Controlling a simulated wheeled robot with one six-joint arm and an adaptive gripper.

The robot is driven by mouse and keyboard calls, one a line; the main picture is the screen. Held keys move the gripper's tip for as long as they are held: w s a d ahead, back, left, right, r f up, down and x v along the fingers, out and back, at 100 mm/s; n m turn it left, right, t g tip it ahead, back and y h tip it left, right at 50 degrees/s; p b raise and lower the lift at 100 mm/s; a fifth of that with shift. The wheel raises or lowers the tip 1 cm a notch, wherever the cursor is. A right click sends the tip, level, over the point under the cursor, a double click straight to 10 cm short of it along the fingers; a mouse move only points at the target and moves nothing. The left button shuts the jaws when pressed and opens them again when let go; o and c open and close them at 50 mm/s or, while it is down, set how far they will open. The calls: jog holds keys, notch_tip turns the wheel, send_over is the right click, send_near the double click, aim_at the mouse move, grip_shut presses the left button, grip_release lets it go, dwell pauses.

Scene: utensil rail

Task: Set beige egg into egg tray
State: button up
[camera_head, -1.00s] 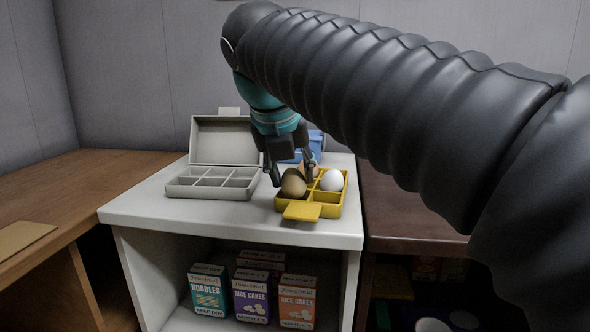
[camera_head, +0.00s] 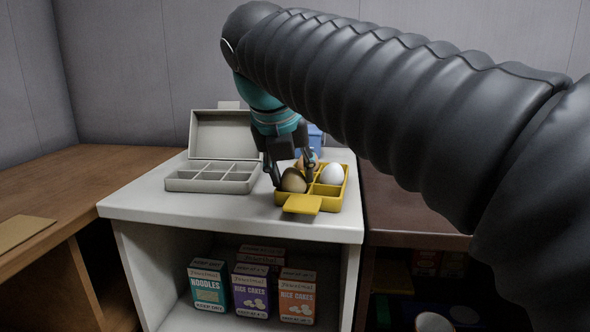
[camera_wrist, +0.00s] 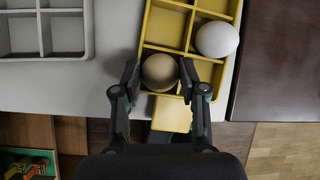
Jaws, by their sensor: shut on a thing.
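The beige egg (camera_head: 293,181) sits low in the front-left compartment of the yellow egg tray (camera_head: 331,207). My gripper (camera_head: 292,178) reaches down from above with one finger on each side of the egg. In the wrist view the egg (camera_wrist: 160,72) lies between the two fingertips, which close on it. The tray's front wall hides its underside, so I cannot tell whether it touches the compartment floor. A white egg (camera_head: 332,174) sits to its right in the tray and also shows in the wrist view (camera_wrist: 217,39).
An open grey box (camera_head: 213,189) with empty compartments stands to the left on the white counter (camera_head: 160,212). An orange-brown thing (camera_head: 303,163) shows partly behind my gripper. A blue object (camera_head: 315,138) stands behind it. Boxed groceries (camera_head: 254,284) fill the shelf below.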

jog(key=o, duration=0.7)
